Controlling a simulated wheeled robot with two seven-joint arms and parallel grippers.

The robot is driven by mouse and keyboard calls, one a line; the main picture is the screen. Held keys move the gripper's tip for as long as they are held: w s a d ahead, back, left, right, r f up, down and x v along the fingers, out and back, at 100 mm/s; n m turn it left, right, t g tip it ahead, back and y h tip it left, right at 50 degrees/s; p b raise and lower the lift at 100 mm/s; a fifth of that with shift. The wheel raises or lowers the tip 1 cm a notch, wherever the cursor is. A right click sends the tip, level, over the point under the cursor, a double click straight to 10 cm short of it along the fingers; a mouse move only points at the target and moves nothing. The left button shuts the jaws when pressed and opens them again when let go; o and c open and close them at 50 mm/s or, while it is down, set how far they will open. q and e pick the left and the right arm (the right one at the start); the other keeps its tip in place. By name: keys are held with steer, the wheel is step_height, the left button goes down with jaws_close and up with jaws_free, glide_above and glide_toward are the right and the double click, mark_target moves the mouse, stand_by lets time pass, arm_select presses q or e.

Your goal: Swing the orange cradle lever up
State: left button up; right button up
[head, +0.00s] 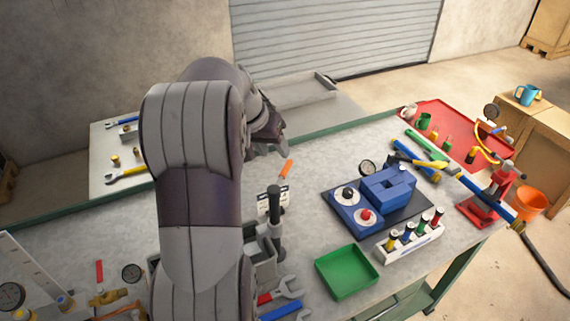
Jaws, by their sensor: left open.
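A small orange lever (286,170) shows on the grey bench top, just right of my left forearm. It slants, with its upper end to the right; its lower end and any cradle under it are hard to make out. My left gripper (271,143) is above and to the left of the lever, apart from it in the picture. Its jaws are open, partly hidden behind my own wrist, with nothing seen between them. My left arm covers much of the bench's left middle. My right gripper is out of view.
Right of the lever, a blue device (387,187) with gauge and knobs sits on a dark mat. A green tray (346,272) and a white rack (409,244) stand nearer. A dark-handled tool (274,205) stands upright near my arm. A red tray (454,126) lies far right.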

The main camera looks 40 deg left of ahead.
mark_target(285, 166)
arm_select(q)
steer(key=x, duration=0.2)
steer(key=p+x, duration=0.1)
steer(key=x, duration=0.4)
steer(key=shift+w+a+f, duration=0.15)
steer(key=shift+w+a, duration=0.05)
steer(key=shift+w, duration=0.05)
steer(key=shift+d+f, duration=0.15)
steer(key=shift+f, duration=0.2)
steer(key=shift+w, duration=0.1)
jaws_close()
